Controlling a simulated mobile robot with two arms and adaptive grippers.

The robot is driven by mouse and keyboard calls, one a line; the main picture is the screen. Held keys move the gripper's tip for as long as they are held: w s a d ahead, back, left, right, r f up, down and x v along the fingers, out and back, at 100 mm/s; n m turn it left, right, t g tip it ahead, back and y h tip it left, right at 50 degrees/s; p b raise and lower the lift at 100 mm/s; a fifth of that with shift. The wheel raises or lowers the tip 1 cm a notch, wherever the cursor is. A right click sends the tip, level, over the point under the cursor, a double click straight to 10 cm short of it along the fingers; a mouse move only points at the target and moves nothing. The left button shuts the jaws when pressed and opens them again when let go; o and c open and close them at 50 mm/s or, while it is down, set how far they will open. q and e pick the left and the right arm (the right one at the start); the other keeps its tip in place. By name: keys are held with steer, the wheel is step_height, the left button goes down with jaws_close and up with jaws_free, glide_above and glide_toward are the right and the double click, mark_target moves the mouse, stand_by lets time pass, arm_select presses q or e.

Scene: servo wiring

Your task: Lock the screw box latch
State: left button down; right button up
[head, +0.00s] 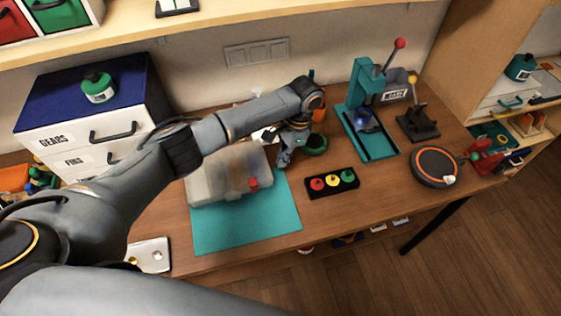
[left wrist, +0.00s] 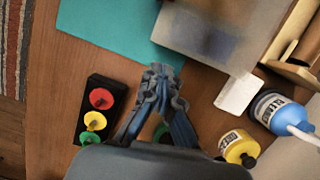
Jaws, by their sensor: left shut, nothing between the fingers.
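The screw box (head: 215,182) is a translucent grey box on the teal mat (head: 245,226), with its inside blurred. A small red piece (head: 253,184) shows at its front right; I cannot tell whether it is the latch or how it is set. My left gripper (head: 284,160) is shut and empty, pointing down just right of the box. In the left wrist view its fingertips (left wrist: 161,72) are together near the mat's edge, apart from the box (left wrist: 190,40). My right gripper is not in view.
A black button box (head: 332,182) with red, yellow and green buttons lies right of the mat. A teal press (head: 368,115) and a round black disc (head: 436,166) stand farther right. A white drawer unit (head: 85,142) is left. The front of the mat is clear.

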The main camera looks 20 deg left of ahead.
arm_select(q)
step_height(320, 180, up, 8)
steer(key=b, duration=0.2)
steer(key=shift+d, duration=0.2)
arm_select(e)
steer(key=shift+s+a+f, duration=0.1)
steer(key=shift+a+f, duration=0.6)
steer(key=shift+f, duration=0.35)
arm_select(q)
steer(key=shift+w, duration=0.1)
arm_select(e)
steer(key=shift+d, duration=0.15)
arm_select(q)
steer(key=shift+f, duration=0.1)
